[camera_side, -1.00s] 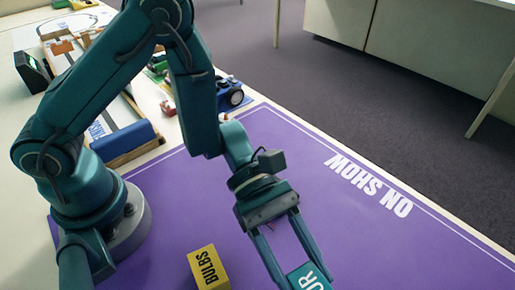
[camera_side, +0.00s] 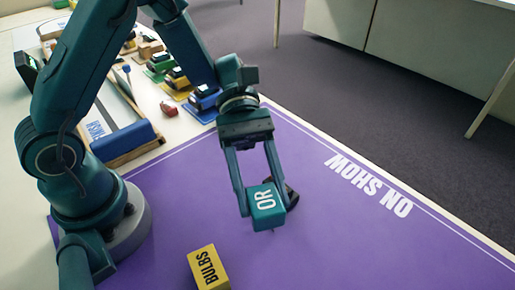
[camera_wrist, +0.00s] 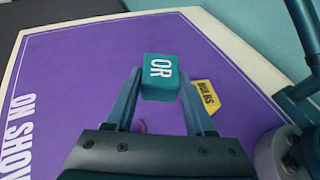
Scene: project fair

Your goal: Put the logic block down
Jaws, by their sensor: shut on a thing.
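The logic block is a teal cube with white "OR" lettering (camera_side: 267,207). My gripper (camera_side: 265,200) is shut on it, with one finger on each side. The block hangs over the purple mat (camera_side: 340,250), tilted in the side view; a gap beneath it is hard to judge. In the wrist view the block (camera_wrist: 161,78) sits between the fingertips (camera_wrist: 160,84), lettering showing. The faces under the fingers are hidden.
A yellow "BULBS" block (camera_side: 208,268) lies on the mat, left of and nearer than the held block. White "ON SHOW" lettering (camera_side: 368,186) marks the mat's right part, which is clear.

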